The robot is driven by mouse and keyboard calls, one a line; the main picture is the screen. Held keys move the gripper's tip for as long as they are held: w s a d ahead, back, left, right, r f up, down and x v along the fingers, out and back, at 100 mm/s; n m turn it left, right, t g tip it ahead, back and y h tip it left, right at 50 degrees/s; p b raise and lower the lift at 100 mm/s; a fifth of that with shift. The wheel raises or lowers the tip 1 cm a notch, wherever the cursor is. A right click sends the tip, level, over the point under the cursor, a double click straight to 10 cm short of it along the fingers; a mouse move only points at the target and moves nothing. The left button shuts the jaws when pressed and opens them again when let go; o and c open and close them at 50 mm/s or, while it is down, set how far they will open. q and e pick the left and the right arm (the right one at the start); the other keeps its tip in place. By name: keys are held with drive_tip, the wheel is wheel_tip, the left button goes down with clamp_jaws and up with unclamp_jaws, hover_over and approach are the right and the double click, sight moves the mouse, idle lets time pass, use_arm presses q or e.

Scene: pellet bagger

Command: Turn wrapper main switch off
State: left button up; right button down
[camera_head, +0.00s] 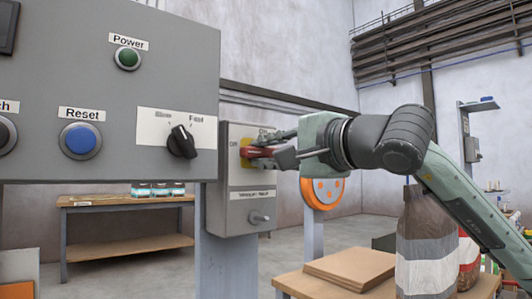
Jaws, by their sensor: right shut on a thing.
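The handle looks roughly horizontal. My right gripper (275,154) reaches in from the right and is shut on the red handle, its fingers covering part of it. An "Off" label (234,144) shows left of the handle, and the label above is partly hidden by the gripper. My left gripper is not in view.
A large grey control panel (100,110) with a green Power light (127,58), a blue Reset button (80,140) and a black selector knob (182,142) fills the left. Below the red handle is a grey knob (259,217).

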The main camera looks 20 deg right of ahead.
drive_tip(key=c, duration=1.4)
unclamp_jaws()
drive_tip(key=shift+c, duration=0.2)
drive_tip(key=v, duration=1.2)
